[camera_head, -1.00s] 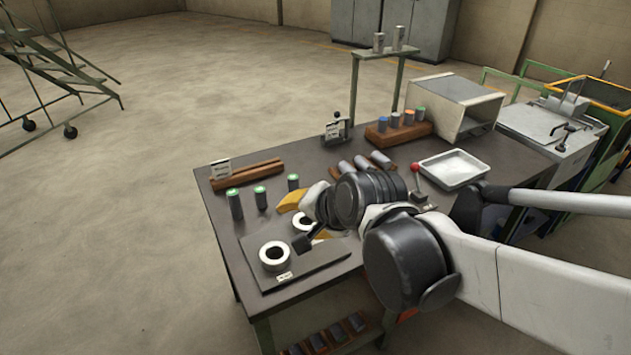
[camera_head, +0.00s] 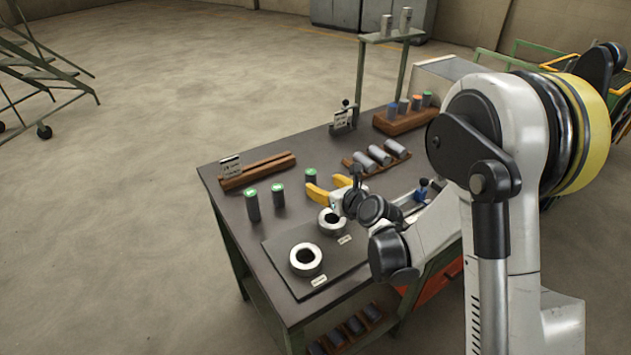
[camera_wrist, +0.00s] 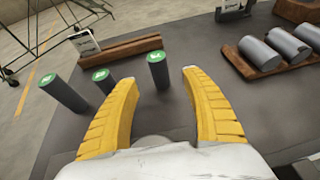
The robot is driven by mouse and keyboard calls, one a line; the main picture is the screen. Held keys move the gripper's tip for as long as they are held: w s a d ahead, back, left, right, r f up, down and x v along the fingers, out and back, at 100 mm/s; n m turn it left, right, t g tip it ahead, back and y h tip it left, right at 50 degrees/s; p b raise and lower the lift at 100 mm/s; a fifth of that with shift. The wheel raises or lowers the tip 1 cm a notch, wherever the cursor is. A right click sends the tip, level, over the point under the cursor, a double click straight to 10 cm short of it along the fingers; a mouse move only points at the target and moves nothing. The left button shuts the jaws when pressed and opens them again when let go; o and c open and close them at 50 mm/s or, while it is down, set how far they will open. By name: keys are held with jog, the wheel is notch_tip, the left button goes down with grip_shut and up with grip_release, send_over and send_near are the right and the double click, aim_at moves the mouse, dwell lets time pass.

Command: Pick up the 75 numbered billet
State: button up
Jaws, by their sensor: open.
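Three upright dark billets with green tops stand on the table: a left one (camera_head: 252,208), a middle one (camera_head: 278,198) and a right one (camera_head: 311,178). The white marks on their tops are too small to read, so I cannot tell which is 75. In the wrist view, the left billet (camera_wrist: 66,95) and the middle one (camera_wrist: 104,82) stand left of my gripper (camera_wrist: 158,78). The right billet (camera_wrist: 159,72) stands in line with the gap between the open yellow fingers, around their tips. My gripper (camera_head: 321,182) is empty in the head view too.
A wooden rack (camera_head: 260,171) with a label card stands behind the billets. Grey cylinders (camera_head: 379,155) lie in a wooden holder to the right. Two pale rings (camera_head: 305,259) sit on a dark plate in front. A block with coloured-top billets (camera_head: 400,122) stands further back.

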aim_at(313, 180)
jog(key=b+x, duration=0.1)
jog(key=x, duration=0.2)
jog(key=b+x, duration=0.1)
jog(key=x, duration=0.1)
jog(key=b+x, duration=0.1)
jog(key=x, duration=0.2)
jog(key=shift+w+a+f, duration=0.1)
jog(key=shift+a+f, duration=0.2)
jog(key=shift+f, duration=0.1)
jog(key=shift+r, duration=0.1)
grip_shut()
